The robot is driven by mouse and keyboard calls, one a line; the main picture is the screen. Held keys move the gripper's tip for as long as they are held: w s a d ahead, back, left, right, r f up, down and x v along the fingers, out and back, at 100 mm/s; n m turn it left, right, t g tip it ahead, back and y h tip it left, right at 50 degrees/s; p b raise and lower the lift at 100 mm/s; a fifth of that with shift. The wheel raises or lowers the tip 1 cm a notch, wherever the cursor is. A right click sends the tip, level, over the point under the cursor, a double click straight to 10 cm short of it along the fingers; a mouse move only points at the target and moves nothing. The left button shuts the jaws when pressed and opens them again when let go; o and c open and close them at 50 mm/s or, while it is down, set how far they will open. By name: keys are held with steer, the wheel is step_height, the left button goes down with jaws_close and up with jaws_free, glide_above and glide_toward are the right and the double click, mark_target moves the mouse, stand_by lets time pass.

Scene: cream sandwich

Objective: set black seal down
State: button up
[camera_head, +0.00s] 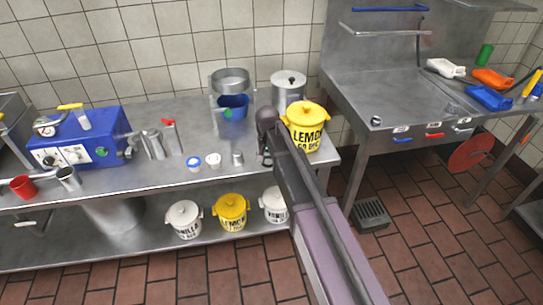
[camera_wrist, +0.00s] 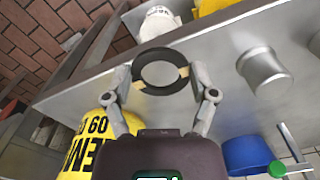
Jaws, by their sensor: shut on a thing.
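The black seal (camera_wrist: 161,54) is a flat ring in the wrist view. My gripper (camera_wrist: 163,75) is shut on it, with one finger at each side of the ring. The seal is over the steel worktop (camera_wrist: 215,68) near its front edge; I cannot tell if it touches the surface. In the head view my gripper (camera_head: 264,160) is at the front of the table, just left of the yellow lemon tub (camera_head: 308,127). The seal cannot be made out there.
The lemon tub also shows in the wrist view (camera_wrist: 85,150). A small metal cup (camera_head: 237,158) stands left of my gripper. A blue container (camera_head: 233,106) and a steel pot (camera_head: 289,88) are behind. Several tubs stand on the lower shelf (camera_head: 150,245).

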steer(key=w, duration=0.6)
steer(key=shift+w+a+f, duration=0.1)
steer(key=shift+a+f, duration=0.1)
steer(key=shift+f, duration=0.1)
steer(key=shift+w, duration=0.25)
steer(key=shift+w+f+b, duration=0.45)
steer(key=shift+f+b, duration=0.05)
steer(key=shift+b, duration=0.2)
steer(key=shift+f+b, duration=1.35)
steer(key=shift+f, duration=0.15)
steer(key=o, duration=0.6)
steer(key=shift+o, duration=0.2)
